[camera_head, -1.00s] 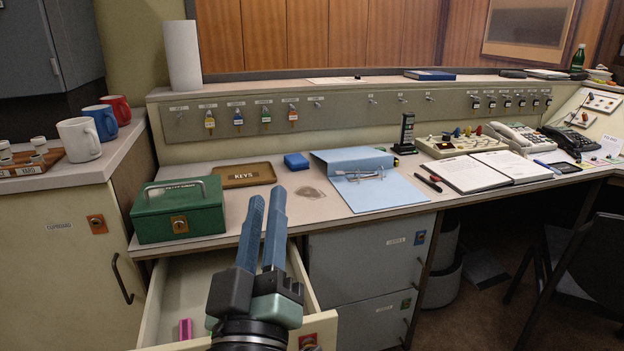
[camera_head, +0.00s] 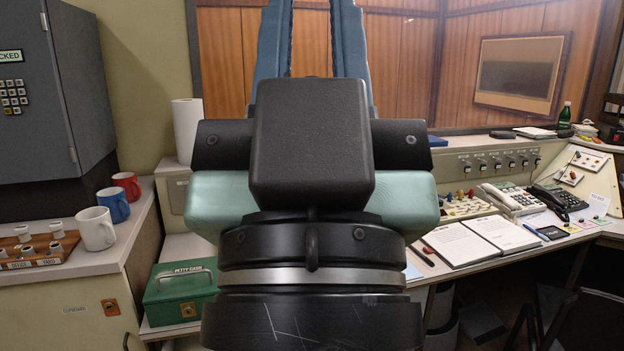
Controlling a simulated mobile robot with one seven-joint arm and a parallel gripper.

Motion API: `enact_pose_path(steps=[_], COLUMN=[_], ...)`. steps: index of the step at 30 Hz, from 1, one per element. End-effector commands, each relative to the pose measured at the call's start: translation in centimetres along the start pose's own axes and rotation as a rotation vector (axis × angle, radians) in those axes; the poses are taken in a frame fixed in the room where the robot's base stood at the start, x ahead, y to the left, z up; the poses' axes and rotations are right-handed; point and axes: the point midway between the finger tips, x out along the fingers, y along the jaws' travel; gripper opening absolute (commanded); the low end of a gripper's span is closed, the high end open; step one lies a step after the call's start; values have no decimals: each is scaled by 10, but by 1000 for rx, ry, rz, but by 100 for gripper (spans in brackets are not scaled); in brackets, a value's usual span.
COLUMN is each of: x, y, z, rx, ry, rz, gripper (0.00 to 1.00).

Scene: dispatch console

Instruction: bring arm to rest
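My gripper (camera_head: 310,40) fills the middle of the head view, raised close to the camera and pointing up. Its two blue fingers stand well apart with wooden panelling visible between them, and nothing is held. The fingertips run past the top edge of the picture.
A green petty cash box (camera_head: 180,294) stands at the left desk end. Mugs (camera_head: 95,228) and a stamp rack (camera_head: 38,248) sit on the left cupboard. An open book (camera_head: 480,242), phones (camera_head: 510,199) and a chair (camera_head: 585,318) are at the right.

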Motion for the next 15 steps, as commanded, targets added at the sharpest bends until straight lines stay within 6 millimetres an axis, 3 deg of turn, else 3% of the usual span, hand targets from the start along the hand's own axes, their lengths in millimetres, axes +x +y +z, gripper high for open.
enact_pose_path(steps=[1, 6, 15], x=[24, 61, 110], y=[0, 0, 0], z=[-22, -58, -103], rx=[0, 0, 0], ry=[0, -1, -1], rz=[0, -1, -1], gripper=[25, 25, 25])
